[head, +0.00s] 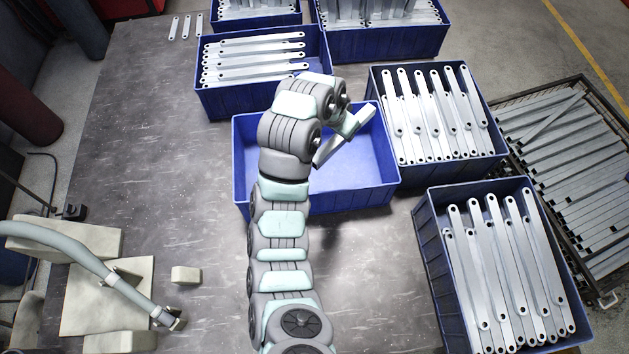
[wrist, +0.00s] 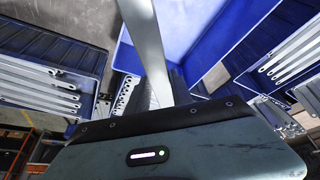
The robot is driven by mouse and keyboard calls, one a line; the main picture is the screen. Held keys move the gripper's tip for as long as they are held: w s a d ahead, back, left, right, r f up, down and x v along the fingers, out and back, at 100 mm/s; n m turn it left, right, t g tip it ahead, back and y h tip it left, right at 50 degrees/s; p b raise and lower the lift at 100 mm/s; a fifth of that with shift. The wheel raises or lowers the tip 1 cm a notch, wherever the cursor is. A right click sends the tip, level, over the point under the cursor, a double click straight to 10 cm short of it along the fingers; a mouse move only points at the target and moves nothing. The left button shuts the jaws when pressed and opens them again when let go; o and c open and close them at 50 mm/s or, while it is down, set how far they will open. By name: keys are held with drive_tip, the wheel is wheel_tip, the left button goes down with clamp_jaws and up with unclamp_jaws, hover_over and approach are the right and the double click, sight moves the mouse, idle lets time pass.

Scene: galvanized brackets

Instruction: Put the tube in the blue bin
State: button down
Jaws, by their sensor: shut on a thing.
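A pale metal tube (head: 329,150), long and straight, is held in my gripper (head: 345,132). It lies at a slant over the middle blue bin (head: 238,165) in the head view. In the wrist view the tube (wrist: 146,40) runs up from between the dark fingers of my gripper (wrist: 153,92), which are shut on it. The blue bin is open, and the part of its inside that shows is empty. My arm hides part of its left side. The bin's blue wall also shows in the wrist view (wrist: 232,45). I cannot tell how high the tube is above the bin floor.
Blue bins full of flat galvanized brackets stand behind (head: 316,78) and to the right (head: 385,140) and front right (head: 432,270). A wire crate (head: 586,265) of bars is at far right. A pale fixture with a hose (head: 75,250) stands at left. The left tabletop (head: 150,150) is mostly clear.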

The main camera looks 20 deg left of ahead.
drive_tip(key=a+f+m+g+h+b, duration=0.1)
drive_tip(key=a+f+m+b, duration=0.3)
drive_tip(key=f+b, duration=0.35)
drive_tip(key=a+f+m+g+h+b, duration=0.1)
drive_tip(key=a+f+m+b, duration=0.3)
drive_tip(key=f+b, duration=0.4)
drive_tip(key=b, duration=0.5)
approach(318, 186)
drive_tip(key=x, duration=0.5)
drive_tip(key=shift+a+f, duration=0.1)
drive_tip(key=shift+f, duration=0.2)
drive_tip(key=c, duration=1.1)
unclamp_jaws()
drive_tip(key=shift+r, duration=0.15)
drive_tip(key=shift+s+r+p, duration=0.1)
drive_tip(key=shift+r+p, duration=0.1)
drive_tip(key=shift+p, duration=0.2)
drive_tip(key=p+v, duration=0.1)
drive_tip(key=v, duration=1)
drive_tip(key=shift+a+r, duration=0.25)
drive_tip(key=shift+a, duration=0.05)
